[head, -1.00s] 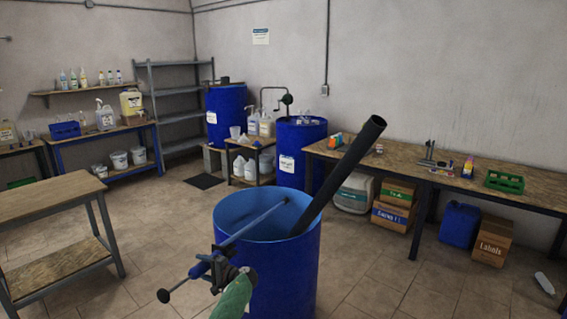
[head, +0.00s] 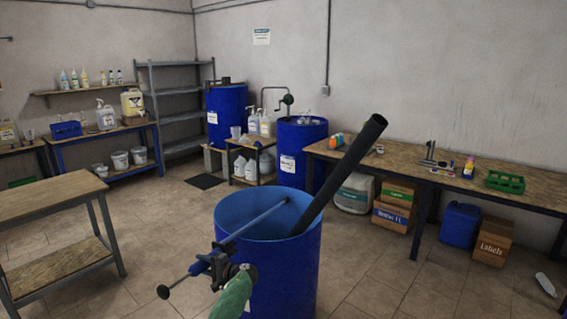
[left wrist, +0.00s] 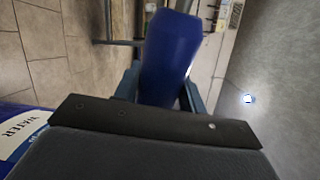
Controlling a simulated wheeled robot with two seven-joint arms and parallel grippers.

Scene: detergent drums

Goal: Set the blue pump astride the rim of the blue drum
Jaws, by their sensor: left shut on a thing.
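The blue drum (head: 290,268) stands open-topped on the floor in the middle foreground. A thick dark pipe (head: 345,170) leans out of it over the right rim. The blue pump (head: 258,220) lies tilted, its long thin tube reaching from the near left across the drum's opening. Its dark knob end (head: 163,292) sticks out to the left of the drum. My left gripper (head: 218,264) is shut on the pump's body, just outside the near left rim. The pump's body also shows between the fingers in the left wrist view (left wrist: 168,60). Whether the pump touches the rim is unclear.
A wooden workbench (head: 460,180) runs along the right wall, with boxes (head: 393,215) and a blue canister (head: 460,225) under it. A wooden table (head: 50,195) stands at the left. More blue drums (head: 300,150) stand behind. The floor around the near drum is clear.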

